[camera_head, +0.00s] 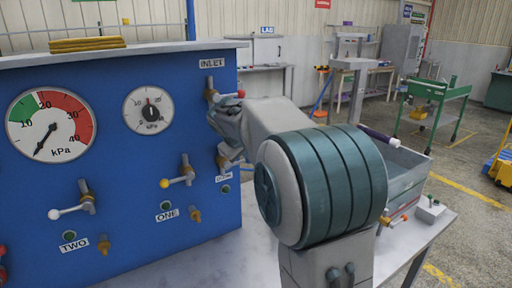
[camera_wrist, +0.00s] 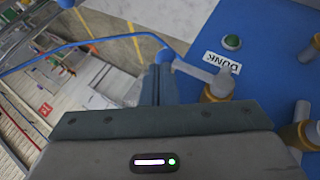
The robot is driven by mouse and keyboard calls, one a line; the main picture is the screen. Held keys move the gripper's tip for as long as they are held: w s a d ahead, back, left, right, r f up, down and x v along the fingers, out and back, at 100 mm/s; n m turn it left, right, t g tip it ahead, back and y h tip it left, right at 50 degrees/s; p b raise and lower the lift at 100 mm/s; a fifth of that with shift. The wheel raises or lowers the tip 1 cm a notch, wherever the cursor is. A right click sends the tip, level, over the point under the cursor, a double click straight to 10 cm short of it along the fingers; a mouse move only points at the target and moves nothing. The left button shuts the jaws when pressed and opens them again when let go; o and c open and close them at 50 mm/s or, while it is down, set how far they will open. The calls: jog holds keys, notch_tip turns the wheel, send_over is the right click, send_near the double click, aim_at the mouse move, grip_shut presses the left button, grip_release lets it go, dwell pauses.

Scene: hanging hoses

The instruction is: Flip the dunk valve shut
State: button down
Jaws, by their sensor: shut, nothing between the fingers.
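The dunk valve shows in the wrist view as a brass body (camera_wrist: 219,87) on the blue panel, with a grey lever (camera_wrist: 192,70) pointing left to a bluish knob (camera_wrist: 166,56). The upside-down DUNK label (camera_wrist: 222,62) is beside it. In the head view my gripper (camera_head: 229,156) is partly hidden against the panel.
The blue panel (camera_head: 140,135) also carries valve ONE (camera_head: 180,180), valve TWO (camera_head: 75,208), an inlet valve with a red knob and two gauges. A metal tank (camera_head: 407,186) stands on the bench right of my arm. A green cart (camera_head: 435,100) is farther back.

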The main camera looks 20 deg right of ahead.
jog(key=shift+d+f, duration=0.25)
jog(key=shift+f, duration=0.05)
jog(key=shift+d+f, duration=0.1)
dwell(0.3)
jog(key=d+r+v, duration=0.1)
jog(key=d+v, duration=0.1)
jog(key=v, duration=1.2)
jog(key=shift+w+r, duration=0.2)
jog(key=s+a+f+m+g+y, duration=0.2)
jog(key=s+f, duration=0.9)
jog(key=s, duration=0.2)
jog(key=s+a+f+m+g+y, duration=0.1)
jog(key=s+a+f+m+y, duration=0.1)
jog(key=s+f, duration=1)
jog(key=shift+s+a+g+y, duration=0.4)
jog(key=shift+s+a, duration=0.35)
jog(key=shift+s, duration=0.35)
jog(key=shift+d, duration=0.1)
